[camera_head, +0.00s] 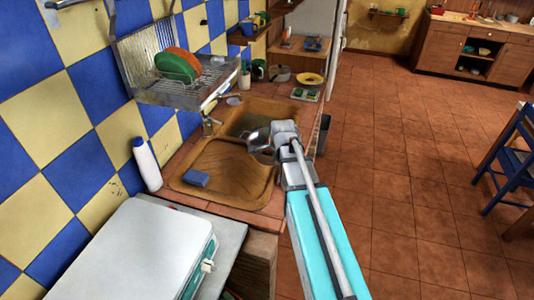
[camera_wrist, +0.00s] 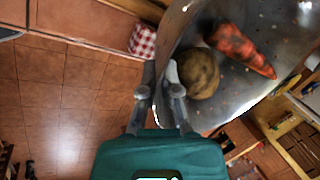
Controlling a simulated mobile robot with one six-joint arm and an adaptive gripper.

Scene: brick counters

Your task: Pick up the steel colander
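The steel colander (camera_wrist: 222,100) fills the upper right of the wrist view, with a carrot (camera_wrist: 238,48) and a round brown potato (camera_wrist: 198,74) in it. In the head view the colander (camera_head: 258,140) shows as a small shiny shape by the sink, partly hidden by my gripper (camera_head: 268,150). In the wrist view my gripper (camera_wrist: 160,82) has one finger outside the colander's rim and the other inside, beside the potato. The fingers are close together on the wall. Whether the colander touches anything below is hidden.
The brown sink (camera_head: 220,165) holds a blue sponge (camera_head: 196,178). A white bottle (camera_head: 147,165) stands by the tiled wall, under a dish rack (camera_head: 180,85).

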